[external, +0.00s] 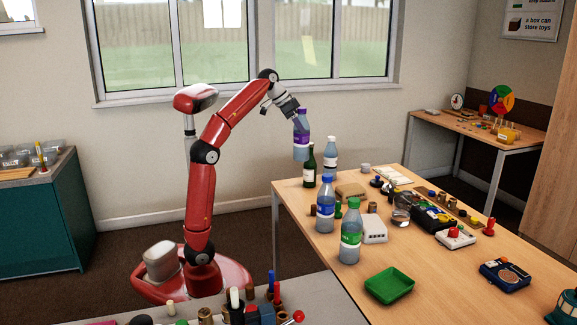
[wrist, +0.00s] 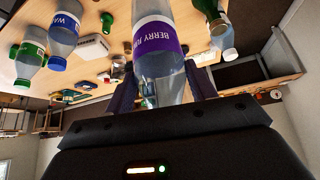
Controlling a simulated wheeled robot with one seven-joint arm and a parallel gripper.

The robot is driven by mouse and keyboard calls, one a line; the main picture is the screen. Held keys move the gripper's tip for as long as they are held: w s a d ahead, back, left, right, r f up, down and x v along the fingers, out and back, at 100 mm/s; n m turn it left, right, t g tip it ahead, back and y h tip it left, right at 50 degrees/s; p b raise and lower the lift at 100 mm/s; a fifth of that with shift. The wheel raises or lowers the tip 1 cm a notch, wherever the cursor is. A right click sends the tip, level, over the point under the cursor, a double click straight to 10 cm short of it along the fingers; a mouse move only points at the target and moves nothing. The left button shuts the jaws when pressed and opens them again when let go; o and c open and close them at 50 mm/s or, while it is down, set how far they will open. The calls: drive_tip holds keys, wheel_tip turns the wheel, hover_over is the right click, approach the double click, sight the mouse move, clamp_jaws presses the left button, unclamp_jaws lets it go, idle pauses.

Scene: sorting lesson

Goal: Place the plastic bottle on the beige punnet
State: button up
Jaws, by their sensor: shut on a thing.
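My gripper (external: 298,112) is shut on a clear plastic bottle with a purple label (external: 301,138), near the bottle's top. It holds the bottle upright in the air by the table's far left corner. In the wrist view the same bottle (wrist: 156,38) stands between the two fingers, with "BERRY" readable on its label. I cannot make out a beige punnet for certain. A low tan block-like thing (external: 350,191) lies on the table, and a shallow green tray (external: 389,284) lies near the front.
Close to the held bottle stand a dark green bottle (external: 309,167) and a clear bottle (external: 330,157). A blue-capped bottle (external: 325,207) and a green-capped bottle (external: 350,235) stand nearer. A white box (external: 374,229) and several small items crowd the wooden table (external: 440,284).

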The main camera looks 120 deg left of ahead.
drive_tip(key=w+a+f+n+g+y, duration=0.15)
drive_tip(key=w+a, duration=0.25)
drive_tip(key=w, duration=0.4)
drive_tip(key=w+a+f+n, duration=0.3)
drive_tip(key=w, duration=0.6)
wheel_tip(320, 180, down, 8)
drive_tip(key=b, duration=0.1)
drive_tip(key=shift+s+a, duration=0.2)
drive_tip(key=shift+s, duration=0.05)
drive_tip(key=shift+m, duration=0.25)
drive_tip(key=shift+f, duration=0.15)
drive_tip(key=o, duration=1.2)
